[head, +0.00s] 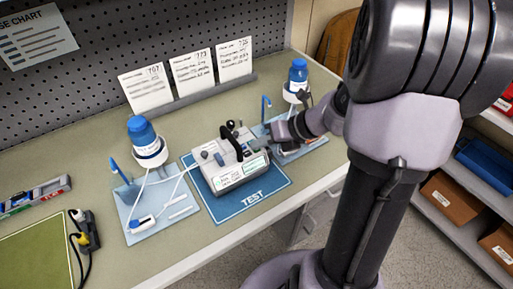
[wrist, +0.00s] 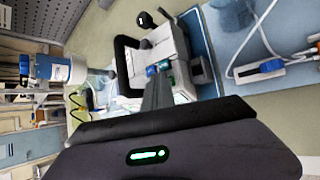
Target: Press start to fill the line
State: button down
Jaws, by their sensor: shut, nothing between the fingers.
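The grey-white infusion pump (head: 217,171) sits on the blue TEST mat (head: 253,200) at the middle of the bench. It has a black handle (head: 228,134) on top and a lit display with green on its front. My gripper (head: 272,141) is shut and empty at the pump's right side, partly hidden by my wrist. In the wrist view the pump (wrist: 172,45) is just beyond my finger tips (wrist: 158,88), with blue buttons (wrist: 152,70) close to them. I cannot tell whether the fingers touch it, or which button is start.
Another blue-capped bottle (head: 298,75) stands behind my arm. White cards (head: 191,73) stand at the back. A green mat (head: 38,255) and a yellow-black tool (head: 85,230) lie left.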

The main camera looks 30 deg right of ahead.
aim_at(260, 151)
jog(key=shift+r+p, duration=0.9)
jog(key=shift+p, duration=0.05)
notch_tip(260, 151, up, 5)
jog(key=p, duration=0.5)
dwell(0.4)
